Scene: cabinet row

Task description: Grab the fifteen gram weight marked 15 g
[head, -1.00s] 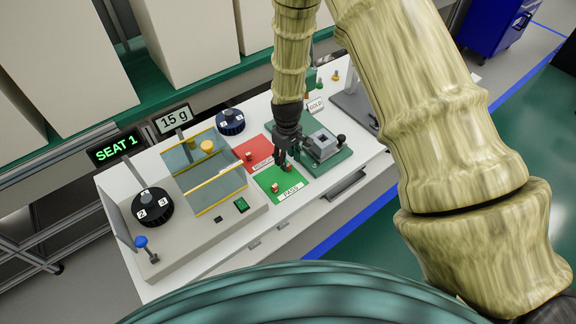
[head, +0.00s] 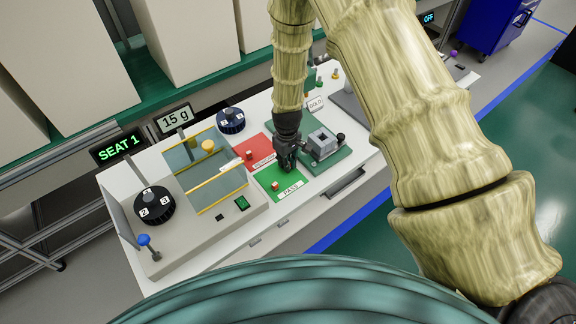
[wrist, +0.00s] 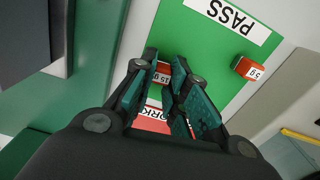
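The fifteen gram weight (wrist: 162,76) is a small red block with a white "15 g" label. In the wrist view it shows between my two fingertips, over the green PASS pad (wrist: 205,55). My gripper (wrist: 160,68) points down at it with one finger on each side. The fingers hide the block's ends, so contact with it cannot be told. In the head view my gripper (head: 287,162) is low over the back right edge of the pad, and the block is hidden. A red 5 g weight (wrist: 247,68) lies apart on the same pad; it also shows in the head view (head: 275,186).
A red REWORK pad (head: 252,148) adjoins the green one. A green fixture with a grey block (head: 322,143) stands close on the right of my gripper. The balance unit with dials (head: 153,207) and yellow-edged panels is at left. A display reads 15 g (head: 174,120).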

